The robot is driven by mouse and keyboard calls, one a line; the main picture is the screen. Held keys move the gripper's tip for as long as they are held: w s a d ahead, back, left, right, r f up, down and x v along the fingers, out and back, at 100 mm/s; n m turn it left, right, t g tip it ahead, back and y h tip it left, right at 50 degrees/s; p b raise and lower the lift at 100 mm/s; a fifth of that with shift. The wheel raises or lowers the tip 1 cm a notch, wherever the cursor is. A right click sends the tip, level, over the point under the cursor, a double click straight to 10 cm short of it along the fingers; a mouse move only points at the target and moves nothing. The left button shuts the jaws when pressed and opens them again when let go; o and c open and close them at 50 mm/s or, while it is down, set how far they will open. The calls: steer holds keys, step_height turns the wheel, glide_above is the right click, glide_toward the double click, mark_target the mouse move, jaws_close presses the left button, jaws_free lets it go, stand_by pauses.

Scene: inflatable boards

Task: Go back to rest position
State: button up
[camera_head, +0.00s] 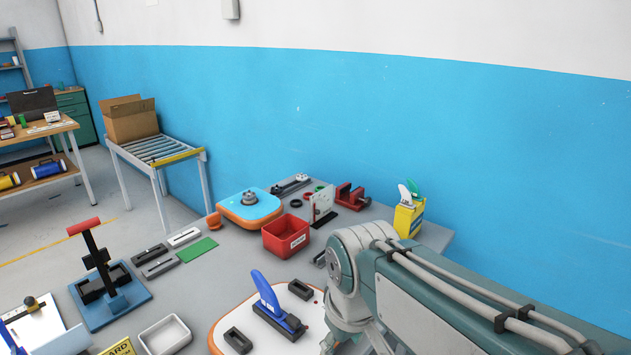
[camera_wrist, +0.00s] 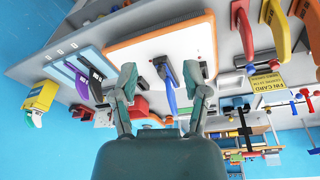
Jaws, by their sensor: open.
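My gripper (camera_wrist: 161,88) is open in the wrist view, its two fingers spread apart with nothing seen held between them. A blue fin (camera_wrist: 171,98) in a dark base appears between the fingers in that view; I cannot tell how far off it is. The white board with an orange edge (camera_wrist: 185,42) lies behind it. In the head view the blue fin (camera_head: 267,292) stands in its black base on the white board (camera_head: 240,308).
A red bin (camera_head: 284,240), a blue pad with an orange edge (camera_head: 250,205) and a yellow container (camera_head: 408,219) stand toward the wall. A black lever press (camera_head: 103,270) and a grey tray (camera_head: 165,335) are to the left. The blue wall (camera_head: 500,155) rises behind the table.

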steer(key=s+d+m+t, duration=0.3)
steer(key=s+d+m, duration=0.3)
steer(key=d, duration=0.5)
steer(key=shift+s+d+t+h, duration=0.2)
steer(key=shift+s+t+h, duration=0.15)
steer(key=shift+s, duration=0.25)
